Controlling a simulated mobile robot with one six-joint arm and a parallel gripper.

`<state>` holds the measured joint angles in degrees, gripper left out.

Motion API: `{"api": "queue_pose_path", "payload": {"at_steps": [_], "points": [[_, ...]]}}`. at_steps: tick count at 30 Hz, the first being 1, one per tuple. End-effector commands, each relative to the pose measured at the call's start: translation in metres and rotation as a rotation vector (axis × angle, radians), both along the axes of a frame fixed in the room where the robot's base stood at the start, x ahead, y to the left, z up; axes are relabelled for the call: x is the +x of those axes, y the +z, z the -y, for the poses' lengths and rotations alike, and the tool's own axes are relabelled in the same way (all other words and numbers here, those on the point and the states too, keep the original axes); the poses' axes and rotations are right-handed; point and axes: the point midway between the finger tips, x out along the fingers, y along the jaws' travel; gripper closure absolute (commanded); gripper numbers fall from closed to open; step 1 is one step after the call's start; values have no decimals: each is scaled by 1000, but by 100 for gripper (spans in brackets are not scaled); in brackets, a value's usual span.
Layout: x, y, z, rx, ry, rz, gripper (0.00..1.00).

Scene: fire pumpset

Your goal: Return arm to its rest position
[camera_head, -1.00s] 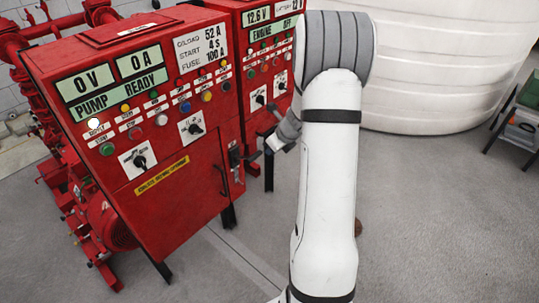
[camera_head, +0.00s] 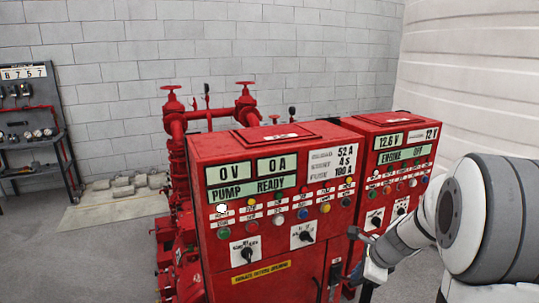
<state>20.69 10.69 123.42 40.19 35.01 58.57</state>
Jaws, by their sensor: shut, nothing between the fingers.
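My arm enters from the lower right, large and close, with white and grey links. My gripper (camera_head: 356,238) is at the arm's far end, small and partly hidden by its own wrist. It is shut with nothing visible in it. In the picture it lies in front of the right side of the pump panel (camera_head: 268,212), near the gap to the engine panel (camera_head: 394,160). I cannot tell whether it touches either red cabinet. The pump panel display reads "PUMP READY" and the engine panel display reads "ENGINE OFF".
Red pump pipes (camera_head: 178,130) with valve handwheels stand behind the pump panel. A large white ribbed tank (camera_head: 475,80) fills the right side. A tool rack (camera_head: 38,125) stands at far left, with grey blocks (camera_head: 125,186) on a floor mat. Open floor lies left of the pump.

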Motion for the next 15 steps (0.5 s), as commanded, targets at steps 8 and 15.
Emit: {"api": "queue_pose_path", "payload": {"at_steps": [8, 15], "points": [[-89, 57, -71, -349, 771, 115, 100], [-171, 78, -94, -645, 1385, 168, 100]]}}
